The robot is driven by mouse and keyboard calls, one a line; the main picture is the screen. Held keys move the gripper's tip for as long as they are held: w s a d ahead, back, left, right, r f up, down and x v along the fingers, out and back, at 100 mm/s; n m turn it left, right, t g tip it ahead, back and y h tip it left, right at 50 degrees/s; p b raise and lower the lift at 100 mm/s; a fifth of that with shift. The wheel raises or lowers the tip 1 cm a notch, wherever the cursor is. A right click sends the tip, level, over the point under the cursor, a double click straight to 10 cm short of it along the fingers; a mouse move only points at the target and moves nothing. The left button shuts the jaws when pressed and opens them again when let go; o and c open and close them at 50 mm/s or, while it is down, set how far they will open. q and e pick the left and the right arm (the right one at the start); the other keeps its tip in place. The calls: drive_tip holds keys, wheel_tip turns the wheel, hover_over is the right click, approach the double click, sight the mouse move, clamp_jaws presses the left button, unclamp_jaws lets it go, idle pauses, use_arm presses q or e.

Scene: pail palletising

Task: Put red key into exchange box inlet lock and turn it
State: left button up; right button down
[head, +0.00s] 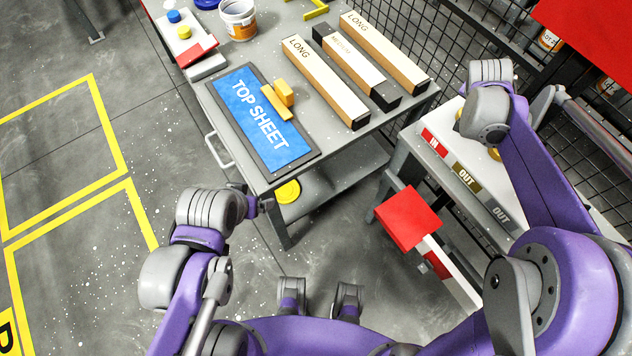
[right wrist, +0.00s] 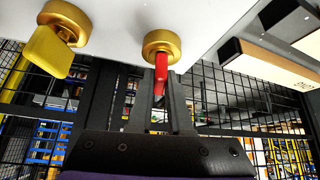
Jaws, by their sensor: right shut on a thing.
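The exchange box (head: 452,168) stands at the right in the head view, with a red IN label and two OUT labels on its front. In the right wrist view, my right gripper (right wrist: 161,92) is shut on the red key (right wrist: 161,70). The red key meets the centre of a round brass lock (right wrist: 156,42); how deep it sits is hidden. A yellow key (right wrist: 46,53) sits in another brass lock (right wrist: 70,16) to the left. My right fingers are hidden in the head view. My left gripper (head: 266,204) is near the grey table's front leg, its fingers too small to judge.
The grey table (head: 222,150) holds a blue TOP SHEET board (head: 250,105), a yellow block (head: 281,95), long boxes (head: 325,80) and a white pail (head: 238,20). A red panel (head: 408,217) stands before the exchange box. Black mesh fence (head: 455,45) runs behind. Floor at left is clear.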

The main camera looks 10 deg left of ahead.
drive_tip(key=c, duration=0.8)
unclamp_jaws()
drive_tip(key=shift+o, duration=0.2)
drive_tip(key=v, duration=1.1)
drive_tip(key=shift+p, duration=0.35)
drive_tip(key=shift+f, duration=0.1)
